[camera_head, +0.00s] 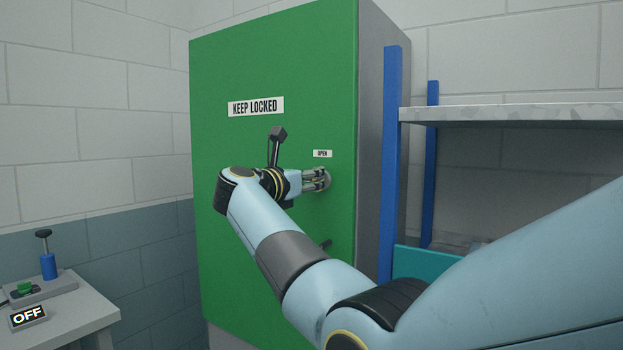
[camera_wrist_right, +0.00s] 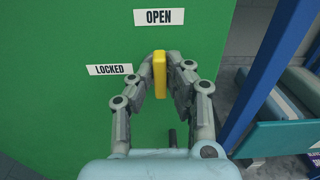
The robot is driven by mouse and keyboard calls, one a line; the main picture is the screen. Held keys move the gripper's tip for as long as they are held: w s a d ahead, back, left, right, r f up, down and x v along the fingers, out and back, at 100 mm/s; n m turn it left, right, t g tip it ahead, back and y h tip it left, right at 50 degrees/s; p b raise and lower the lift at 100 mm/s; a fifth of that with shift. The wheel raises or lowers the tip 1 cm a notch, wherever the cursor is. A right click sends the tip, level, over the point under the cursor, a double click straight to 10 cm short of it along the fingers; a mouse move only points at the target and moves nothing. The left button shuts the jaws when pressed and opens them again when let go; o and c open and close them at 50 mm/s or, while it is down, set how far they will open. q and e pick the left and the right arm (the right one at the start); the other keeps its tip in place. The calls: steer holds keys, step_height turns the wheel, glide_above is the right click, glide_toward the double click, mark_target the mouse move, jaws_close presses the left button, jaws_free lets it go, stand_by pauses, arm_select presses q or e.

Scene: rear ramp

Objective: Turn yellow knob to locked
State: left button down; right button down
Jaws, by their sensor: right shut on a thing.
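The yellow knob (camera_wrist_right: 159,74) shows in the right wrist view as an upright bar on the green cabinet door (camera_head: 270,60). My right gripper (camera_wrist_right: 160,62) has its fingers shut on the knob, one on each side. In the head view, my right gripper (camera_head: 322,180) reaches the door's right side, and the knob's yellow part is hidden there. An OPEN label (camera_wrist_right: 159,17) is above the knob, in line with its upper end. A LOCKED label (camera_wrist_right: 109,70) is to its left. My left gripper is not in view.
A KEEP LOCKED sign (camera_head: 256,106) is on the door. A dark door handle (camera_head: 325,245) shows below the knob. A shelf with blue posts (camera_head: 391,160) stands close at right. A low table (camera_head: 75,313) with an OFF sign stands at left.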

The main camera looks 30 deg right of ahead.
steer(key=shift+n, duration=0.4)
steer(key=shift+w+a+f+n+p, duration=0.15)
steer(key=shift+n+p, duration=0.55)
steer(key=shift+n, duration=2.1)
steer(key=shift+w+f+n+p, duration=0.2)
steer(key=shift+n+p, duration=0.55)
steer(key=shift+n, duration=2.05)
steer(key=shift+w+a+f+n+p, duration=0.15)
steer(key=shift+n+p, duration=0.55)
steer(key=shift+n, duration=2.4)
steer(key=shift+f, duration=0.1)
steer(key=c, duration=1.3)
jaws_free()
steer(key=shift+w, duration=0.1)
